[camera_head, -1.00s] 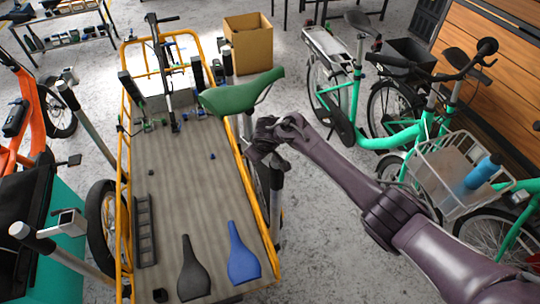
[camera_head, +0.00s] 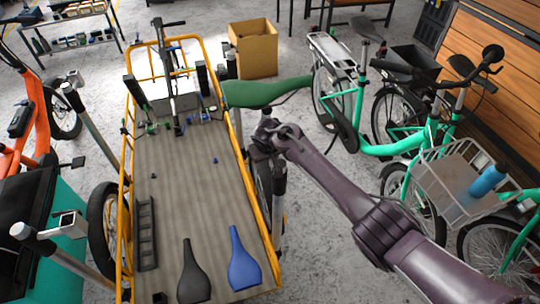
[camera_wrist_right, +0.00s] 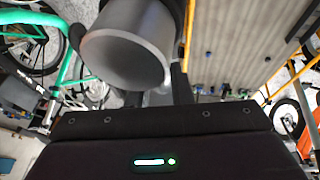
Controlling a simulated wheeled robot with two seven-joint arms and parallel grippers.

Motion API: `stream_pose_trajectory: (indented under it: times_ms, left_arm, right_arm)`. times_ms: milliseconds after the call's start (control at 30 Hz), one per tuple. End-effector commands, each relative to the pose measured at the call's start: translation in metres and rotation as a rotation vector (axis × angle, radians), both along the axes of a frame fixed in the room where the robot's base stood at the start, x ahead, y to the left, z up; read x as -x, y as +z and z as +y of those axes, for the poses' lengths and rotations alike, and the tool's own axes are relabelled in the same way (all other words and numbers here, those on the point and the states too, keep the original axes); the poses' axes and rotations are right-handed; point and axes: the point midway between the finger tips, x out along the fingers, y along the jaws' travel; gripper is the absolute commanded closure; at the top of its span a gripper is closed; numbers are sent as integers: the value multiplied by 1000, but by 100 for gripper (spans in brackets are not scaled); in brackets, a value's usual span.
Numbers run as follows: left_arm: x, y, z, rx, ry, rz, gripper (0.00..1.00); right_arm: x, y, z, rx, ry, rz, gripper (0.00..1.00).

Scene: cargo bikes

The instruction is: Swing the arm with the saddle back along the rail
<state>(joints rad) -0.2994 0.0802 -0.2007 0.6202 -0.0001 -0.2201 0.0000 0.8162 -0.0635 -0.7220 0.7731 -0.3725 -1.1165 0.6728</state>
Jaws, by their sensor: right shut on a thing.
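The green saddle (camera_head: 265,92) is at the cargo bike's right side in the head view, its wide end over the yellow rail (camera_head: 246,180) and its narrow end pointing right. My right gripper (camera_head: 266,138) is just below the saddle, beside the rail's outer side. In the right wrist view a thick grey tube (camera_wrist_right: 128,48) fills the space between my jaws, which are shut on it. How the tube joins the saddle is hidden. My left gripper is not in view.
A black saddle (camera_head: 193,272) and a blue saddle (camera_head: 243,258) lie on the cargo bed (camera_head: 195,200). Green bikes (camera_head: 380,150) stand close on the right. A cardboard box (camera_head: 254,48) is behind. Open floor lies between the rail and the bikes.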

Motion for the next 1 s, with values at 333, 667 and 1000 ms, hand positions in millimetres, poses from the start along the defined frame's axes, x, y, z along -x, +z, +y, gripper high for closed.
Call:
stream_pose_trajectory:
  times_ms: [333, 667, 1000]
  left_arm:
    - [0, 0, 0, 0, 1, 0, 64]
    - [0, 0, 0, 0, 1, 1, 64]
    - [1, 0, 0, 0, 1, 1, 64]
  right_arm:
    - [-3, 3, -1, -5, -27, -7, 100]
    - [-3, 4, -1, -4, -29, -8, 74]
    - [-1, 1, -1, -1, -25, -3, 59]
